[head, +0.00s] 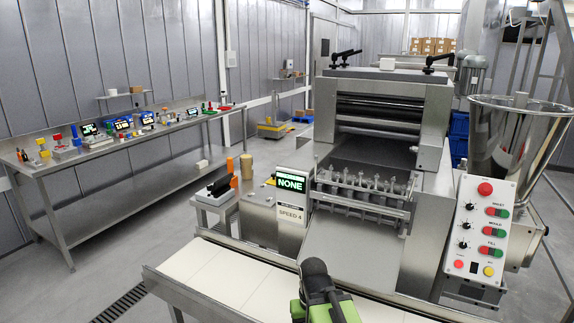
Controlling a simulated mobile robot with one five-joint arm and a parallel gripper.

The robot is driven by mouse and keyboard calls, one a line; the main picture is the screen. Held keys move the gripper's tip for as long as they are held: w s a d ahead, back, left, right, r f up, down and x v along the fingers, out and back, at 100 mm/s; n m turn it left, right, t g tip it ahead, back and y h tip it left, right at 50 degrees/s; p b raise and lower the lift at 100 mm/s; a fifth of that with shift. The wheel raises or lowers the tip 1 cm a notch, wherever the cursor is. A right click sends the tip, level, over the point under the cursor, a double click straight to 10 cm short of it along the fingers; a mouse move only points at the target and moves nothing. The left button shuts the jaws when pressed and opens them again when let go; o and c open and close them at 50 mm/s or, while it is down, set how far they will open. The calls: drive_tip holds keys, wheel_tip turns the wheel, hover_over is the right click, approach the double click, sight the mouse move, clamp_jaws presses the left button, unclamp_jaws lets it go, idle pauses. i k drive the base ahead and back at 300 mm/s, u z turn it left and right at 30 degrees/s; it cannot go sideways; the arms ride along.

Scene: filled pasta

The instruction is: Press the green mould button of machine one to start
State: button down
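The machine (384,95) stands right of centre, with a steel body, rollers and a row of nozzles. Its pale control panel (471,236) is on the right, below the steel hopper (515,135). The panel has a large red button (485,188) on top, then stacked rows of paired red and green buttons with black knobs beside them. The green mould button (499,233) appears to be the right one of the middle pair; the lettering is small. My gripper (316,272), black and green, is at the bottom centre, well left of the panel and apart from it. Its fingers are not clear.
A pale conveyor belt (215,274) runs across the front. A display (290,181) reads NONE, above a SPEED 4 label. A steel bench (110,150) with small coloured items stands along the left wall. The floor between bench and machine is mostly clear.

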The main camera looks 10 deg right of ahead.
sight(501, 233)
drive_tip(key=z, duration=4.3)
drive_tip(key=i, duration=0.1)
drive_tip(key=u, duration=2.9)
